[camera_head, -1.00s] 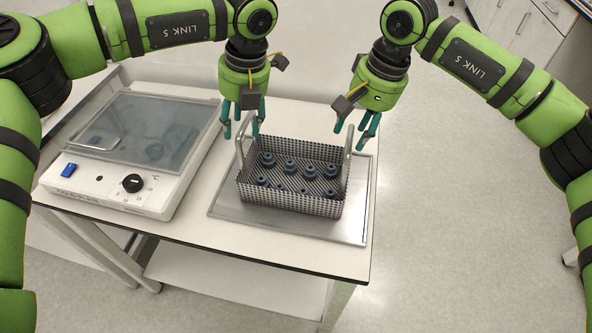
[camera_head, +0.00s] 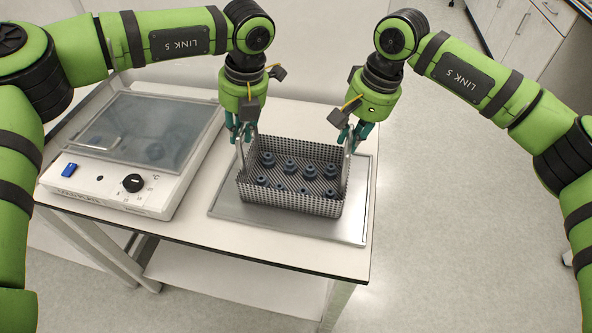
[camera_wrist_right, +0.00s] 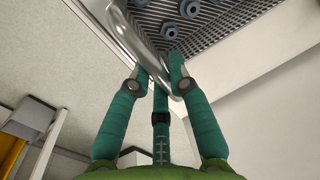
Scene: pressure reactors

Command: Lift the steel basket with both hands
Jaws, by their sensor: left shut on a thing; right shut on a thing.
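The steel basket (camera_head: 290,200) is a perforated box with a tall loop handle at each end and several dark blue-grey parts inside. It stands on a flat metal tray (camera_head: 227,216) on the table. My left gripper (camera_head: 240,135) is shut on the left handle (camera_head: 240,157). My right gripper (camera_head: 352,137) is shut on the right handle (camera_head: 346,168). In the right wrist view the teal fingers (camera_wrist_right: 152,78) close around the curved steel handle (camera_wrist_right: 137,40), and the basket's mesh floor (camera_wrist_right: 222,20) with several parts shows beyond it.
A white device (camera_head: 135,150) with a grey glass lid, a black knob and a blue switch stands left of the tray. The table's front edge (camera_head: 200,240) and right edge lie close to the tray. Open floor lies to the right.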

